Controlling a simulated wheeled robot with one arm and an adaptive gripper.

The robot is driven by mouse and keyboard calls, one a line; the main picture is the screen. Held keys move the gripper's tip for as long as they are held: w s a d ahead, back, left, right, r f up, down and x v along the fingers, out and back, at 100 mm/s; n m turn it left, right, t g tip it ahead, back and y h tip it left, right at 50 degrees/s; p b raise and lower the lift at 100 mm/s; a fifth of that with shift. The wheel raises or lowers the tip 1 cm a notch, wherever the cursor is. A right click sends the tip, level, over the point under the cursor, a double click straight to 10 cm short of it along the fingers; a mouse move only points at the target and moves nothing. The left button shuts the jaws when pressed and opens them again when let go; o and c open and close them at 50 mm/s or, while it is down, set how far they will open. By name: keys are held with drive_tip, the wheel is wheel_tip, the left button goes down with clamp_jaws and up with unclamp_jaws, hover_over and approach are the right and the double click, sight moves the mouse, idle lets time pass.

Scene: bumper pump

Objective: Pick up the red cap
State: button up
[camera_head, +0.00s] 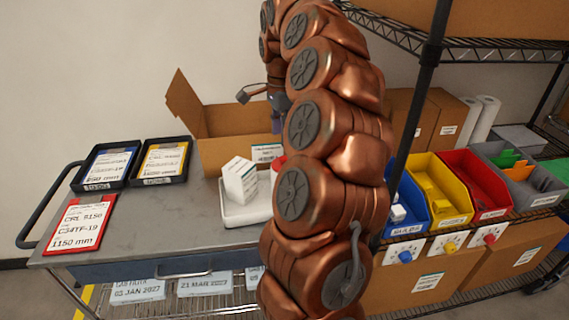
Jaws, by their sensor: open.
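A small red piece (278,162), probably the red cap, shows at the edge of my copper arm, which hides most of it. It is by a white tray (236,215) on the grey cart top. A white box (240,181) stands tilted in the tray, left of the red piece. My gripper (258,97) is small and partly hidden behind my arm. It is above the open cardboard box, higher in the picture than the red piece and apart from it. It is open, and I see nothing in it.
An open cardboard box (225,135) stands at the back of the cart (150,222). Two black trays with labelled cards (107,160) (162,160) and a red-framed card (80,224) lie at left. Blue, yellow, red and grey bins (475,190) fill a rack at right. The cart's front middle is clear.

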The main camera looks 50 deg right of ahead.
sight(283, 158)
drive_tip(key=shift+s+f+p, duration=0.2)
drive_tip(key=shift+f+p, duration=1.25)
drive_tip(key=shift+f, duration=2.4)
drive_tip(key=c, duration=0.9)
